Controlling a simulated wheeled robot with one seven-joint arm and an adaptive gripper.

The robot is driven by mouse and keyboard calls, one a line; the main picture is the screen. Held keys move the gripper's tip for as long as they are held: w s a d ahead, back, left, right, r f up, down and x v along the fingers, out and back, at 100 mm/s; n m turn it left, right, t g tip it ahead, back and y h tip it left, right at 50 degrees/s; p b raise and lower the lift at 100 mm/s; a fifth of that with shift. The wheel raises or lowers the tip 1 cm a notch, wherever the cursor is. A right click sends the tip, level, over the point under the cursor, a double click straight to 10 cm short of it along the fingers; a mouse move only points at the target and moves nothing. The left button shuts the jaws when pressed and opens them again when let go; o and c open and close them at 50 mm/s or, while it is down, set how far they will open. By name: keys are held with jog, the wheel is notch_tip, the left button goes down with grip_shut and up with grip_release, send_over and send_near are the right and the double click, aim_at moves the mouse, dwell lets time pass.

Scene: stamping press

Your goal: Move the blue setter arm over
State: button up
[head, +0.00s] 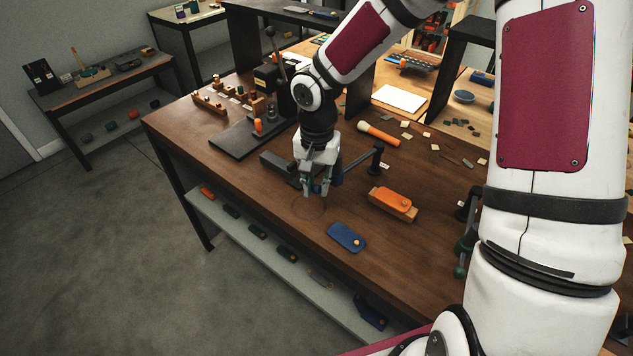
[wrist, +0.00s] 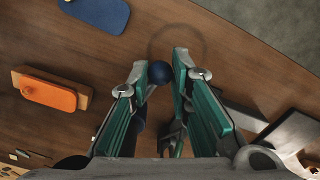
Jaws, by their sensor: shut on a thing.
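My gripper (head: 318,190) points down over the near part of the wooden bench, its fingers close together. In the wrist view its green-sided fingers (wrist: 163,75) stand either side of a dark blue ball (wrist: 159,73), which I take as the knob of the blue setter arm. The gripper is shut on it. A faint ring (head: 309,208) is marked on the bench just in front of the fingertips.
An orange piece (head: 392,201) rests on a wooden block to the right. A dark bracket with a post (head: 376,160) stands behind it.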

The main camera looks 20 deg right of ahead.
jog(key=shift+s+d+p, duration=0.45)
jog(key=shift+s+d, duration=0.2)
jog(key=shift+s, duration=0.2)
jog(key=shift+s+d+p, duration=0.45)
jog(key=shift+s+d, duration=0.15)
jog(key=shift+s, duration=0.3)
jog(key=shift+s+d+p, duration=0.45)
jog(key=shift+s+d, duration=0.2)
jog(key=shift+s, duration=0.2)
jog(key=shift+s+d+p, duration=0.65)
jog(key=shift+s+d, duration=0.4)
jog(key=shift+d, duration=0.25)
jog(key=shift+s+d+p, duration=0.6)
jog(key=shift+s+d, duration=0.4)
jog(key=shift+d, duration=0.25)
jog(key=shift+s+d, duration=0.1)
jog(key=shift+d, duration=0.05)
jog(key=shift+o, duration=0.2)
jog(key=s+d+p, duration=0.2)
jog(key=d, duration=0.4)
